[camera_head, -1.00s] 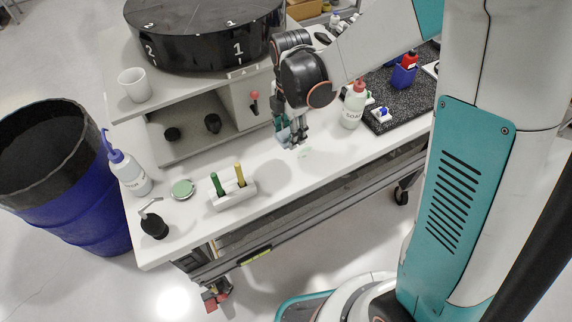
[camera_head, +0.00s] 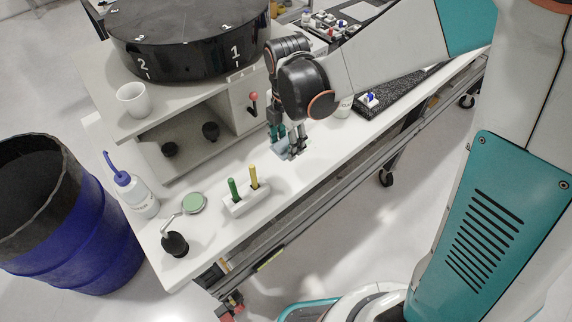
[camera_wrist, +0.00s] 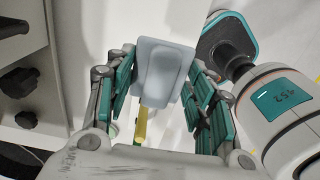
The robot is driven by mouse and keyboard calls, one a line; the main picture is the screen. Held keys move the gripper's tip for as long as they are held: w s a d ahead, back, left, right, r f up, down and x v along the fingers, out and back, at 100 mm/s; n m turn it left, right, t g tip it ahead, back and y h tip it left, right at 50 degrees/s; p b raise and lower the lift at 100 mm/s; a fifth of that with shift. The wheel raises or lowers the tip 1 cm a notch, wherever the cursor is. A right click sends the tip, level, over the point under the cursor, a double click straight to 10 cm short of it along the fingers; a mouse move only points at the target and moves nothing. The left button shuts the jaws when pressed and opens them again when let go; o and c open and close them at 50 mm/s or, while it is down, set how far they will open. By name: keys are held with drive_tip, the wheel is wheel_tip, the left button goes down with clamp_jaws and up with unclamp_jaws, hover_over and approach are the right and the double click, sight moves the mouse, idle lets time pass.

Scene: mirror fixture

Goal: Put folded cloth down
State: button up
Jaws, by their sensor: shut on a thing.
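My gripper (camera_head: 290,150) is shut on the folded cloth, low over the white bench top (camera_head: 318,150). In the wrist view the folded cloth (camera_wrist: 163,70) is a pale blue-grey, layered rectangle between the teal finger pads of my gripper (camera_wrist: 160,85). In the head view only a light blue edge of the cloth (camera_head: 280,147) shows beside the dark fingers. It looks very near the bench top, but I cannot tell whether it touches.
A white holder with green and yellow-handled tools (camera_head: 243,203) stands just left of my gripper. A partly hidden white bottle (camera_head: 344,106) and dark mat (camera_head: 392,95) are right.

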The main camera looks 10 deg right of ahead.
sight(287, 174)
wheel_tip(287, 174, down, 12)
drive_tip(key=b, duration=0.7)
drive_tip(key=shift+f, duration=0.1)
drive_tip(key=o, duration=1.2)
drive_tip(key=shift+b, duration=0.3)
wheel_tip(287, 174, up, 12)
drive_tip(key=p, duration=0.4)
